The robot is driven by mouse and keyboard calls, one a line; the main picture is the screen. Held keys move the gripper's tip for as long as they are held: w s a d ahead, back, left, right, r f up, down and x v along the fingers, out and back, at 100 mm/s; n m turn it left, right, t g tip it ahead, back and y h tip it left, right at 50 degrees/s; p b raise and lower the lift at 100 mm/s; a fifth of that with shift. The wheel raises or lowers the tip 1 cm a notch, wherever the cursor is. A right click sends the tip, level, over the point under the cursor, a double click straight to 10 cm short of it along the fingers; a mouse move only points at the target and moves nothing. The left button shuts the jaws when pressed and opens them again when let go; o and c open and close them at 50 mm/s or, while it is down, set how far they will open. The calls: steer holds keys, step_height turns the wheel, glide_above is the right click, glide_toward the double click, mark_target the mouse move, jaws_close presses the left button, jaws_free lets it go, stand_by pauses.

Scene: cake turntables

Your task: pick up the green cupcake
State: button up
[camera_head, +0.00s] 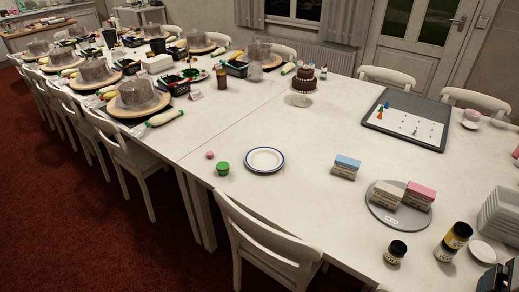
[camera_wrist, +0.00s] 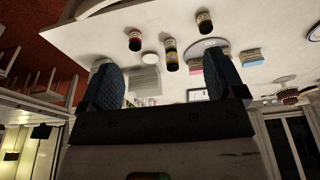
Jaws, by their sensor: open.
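A small green cupcake (camera_head: 223,169) stands on the white table near its front left edge, in the head view. It is left of a white plate with a blue rim (camera_head: 265,160), with a small pink ball-like item (camera_head: 210,155) just behind it. My gripper (camera_wrist: 164,92) shows in the wrist view with its two dark textured fingers spread wide and nothing between them. The wrist view looks over the table's jar end, and I cannot make out the green cupcake there. The gripper is not visible in the head view.
Right of the plate are a blue-topped cake slice (camera_head: 346,167), a grey round board (camera_head: 383,211) with two slices, and dark jars (camera_head: 454,241). A chocolate cake (camera_head: 303,82) stands behind. Chairs (camera_head: 262,245) line the front edge. The table around the cupcake is mostly clear.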

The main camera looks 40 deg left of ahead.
steer(key=w+a+f+m+g+y, duration=0.1)
steer(key=w+a+m+y, duration=0.15)
steer(key=w+a, duration=0.6)
steer(key=w+a+m+g+y, duration=0.1)
steer(key=w+a+y, duration=0.2)
steer(key=w+a, duration=0.55)
steer(key=m+g+y, duration=0.2)
steer(key=m+y, duration=0.6)
steer(key=m, duration=0.3)
glide_above(225, 168)
steer(key=w+d, duration=0.2)
steer(key=d, duration=1.3)
step_height(225, 168, down, 22)
steer(key=a+f+m, duration=0.1)
steer(key=a+f, duration=0.2)
steer(key=s+a+f+m+t, duration=0.1)
steer(key=a+f, duration=0.2)
steer(key=a+f+m, duration=0.1)
steer(key=a+f, duration=0.2)
steer(key=shift+s+a+f, duration=0.1)
steer(key=shift+s, duration=0.25)
steer(key=shift+a+f, duration=0.15)
steer(key=shift+a+f, duration=0.35)
steer(key=shift+a, duration=0.15)
steer(key=shift+a+f, duration=0.2)
steer(key=shift+a, duration=0.45)
